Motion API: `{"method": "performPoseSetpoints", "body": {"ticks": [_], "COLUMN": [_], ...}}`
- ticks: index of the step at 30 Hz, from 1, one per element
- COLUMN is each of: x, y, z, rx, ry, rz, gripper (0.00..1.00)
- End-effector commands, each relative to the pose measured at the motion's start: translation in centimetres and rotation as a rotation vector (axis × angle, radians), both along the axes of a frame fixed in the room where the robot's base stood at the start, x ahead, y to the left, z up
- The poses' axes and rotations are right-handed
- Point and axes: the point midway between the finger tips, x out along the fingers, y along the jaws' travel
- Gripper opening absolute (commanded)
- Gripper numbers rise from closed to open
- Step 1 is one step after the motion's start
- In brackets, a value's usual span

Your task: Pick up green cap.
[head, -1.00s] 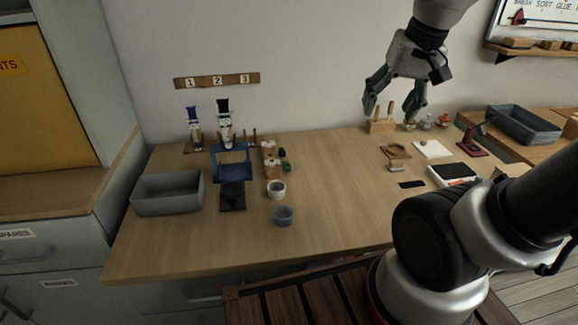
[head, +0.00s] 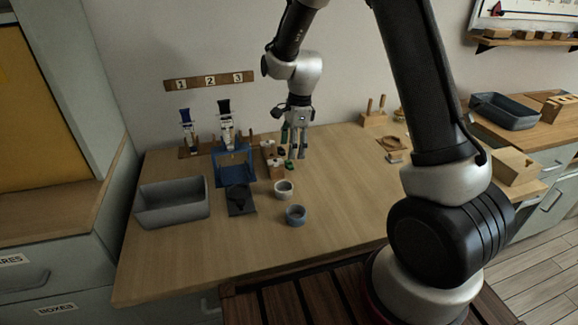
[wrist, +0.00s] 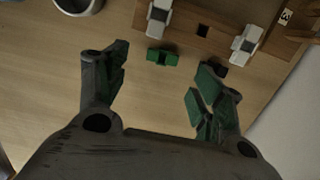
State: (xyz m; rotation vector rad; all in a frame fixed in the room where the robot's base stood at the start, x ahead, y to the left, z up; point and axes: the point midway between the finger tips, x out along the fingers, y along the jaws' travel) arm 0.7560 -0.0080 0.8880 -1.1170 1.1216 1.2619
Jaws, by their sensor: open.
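The green cap (head: 290,166) is a small green piece on the table, just below my gripper in the head view. In the wrist view the green cap (wrist: 162,57) lies beside a wooden block with white pieces, slightly ahead of the space between the fingers. My gripper (head: 297,154) points down over the table, close to the cap. Its fingers, with green pads, are spread and empty in the wrist view (wrist: 164,68). I cannot tell the exact height of the fingertips above the table.
The wooden block (wrist: 203,32) is close to the cap. A white cup (head: 284,189) and a blue-grey cup (head: 295,215) stand in front. A blue stand (head: 235,168) and grey bin (head: 172,203) are to the left.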

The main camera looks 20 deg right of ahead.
Motion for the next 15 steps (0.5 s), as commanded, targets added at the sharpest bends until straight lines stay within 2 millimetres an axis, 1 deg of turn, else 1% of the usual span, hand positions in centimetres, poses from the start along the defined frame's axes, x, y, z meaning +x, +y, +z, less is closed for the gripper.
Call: {"method": "performPoseSetpoints", "body": {"ticks": [9,12,15], "x": [0.3,0.3,0.4], "y": [0.7,0.8,0.8], "z": [-4.6,-5.5,-5.8], "rx": [-0.001,0.0,0.0], "ry": [0.003,0.001,0.0], "rz": [0.003,0.003,0.002], "gripper": [0.68,0.68,0.68]}}
